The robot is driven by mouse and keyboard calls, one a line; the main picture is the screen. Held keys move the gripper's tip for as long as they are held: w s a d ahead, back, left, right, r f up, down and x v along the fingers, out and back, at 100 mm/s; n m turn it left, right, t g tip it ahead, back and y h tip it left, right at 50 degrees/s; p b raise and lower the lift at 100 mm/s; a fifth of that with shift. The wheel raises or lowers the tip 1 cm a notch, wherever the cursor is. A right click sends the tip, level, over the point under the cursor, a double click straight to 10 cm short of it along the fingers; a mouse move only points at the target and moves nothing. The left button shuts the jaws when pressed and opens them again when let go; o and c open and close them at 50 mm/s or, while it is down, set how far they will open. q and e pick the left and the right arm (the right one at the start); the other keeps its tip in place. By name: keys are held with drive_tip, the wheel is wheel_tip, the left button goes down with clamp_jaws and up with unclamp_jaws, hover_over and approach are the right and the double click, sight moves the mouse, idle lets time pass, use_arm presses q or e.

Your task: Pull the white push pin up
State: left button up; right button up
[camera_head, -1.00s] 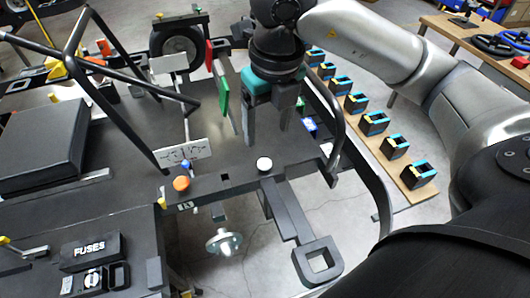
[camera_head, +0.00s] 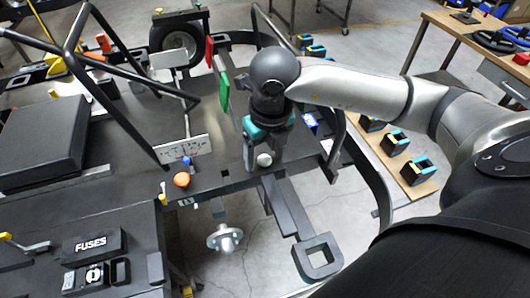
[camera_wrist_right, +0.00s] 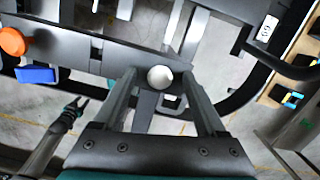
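The white push pin (camera_head: 264,160) stands at the front edge of the dark kart frame. It shows as a round white cap (camera_wrist_right: 160,77) in the right wrist view. My right gripper (camera_head: 265,153) points down at it, with its fingers apart on either side of the cap. In the wrist view the fingers (camera_wrist_right: 161,88) show gaps to the cap, and I see no contact. The pin's lower part is hidden.
An orange knob (camera_head: 181,179) and a blue part (camera_head: 186,160) sit left of the pin. A green plate (camera_head: 224,93) stands behind, and a curved black bar (camera_head: 338,140) rises at the right. A square-ended bracket (camera_head: 318,258) juts out in front.

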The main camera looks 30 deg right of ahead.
clamp_jaws()
idle(0.4)
drive_tip(key=shift+r+p, duration=0.3)
drive_tip(key=shift+r, duration=0.25)
unclamp_jaws()
idle(0.3)
wheel_tip(320, 180, up, 15)
drive_tip(key=s, duration=0.1)
drive_tip(key=shift+s+p, duration=0.3)
drive_tip(key=shift+s, duration=0.1)
drive_tip(key=shift+a, duration=0.1)
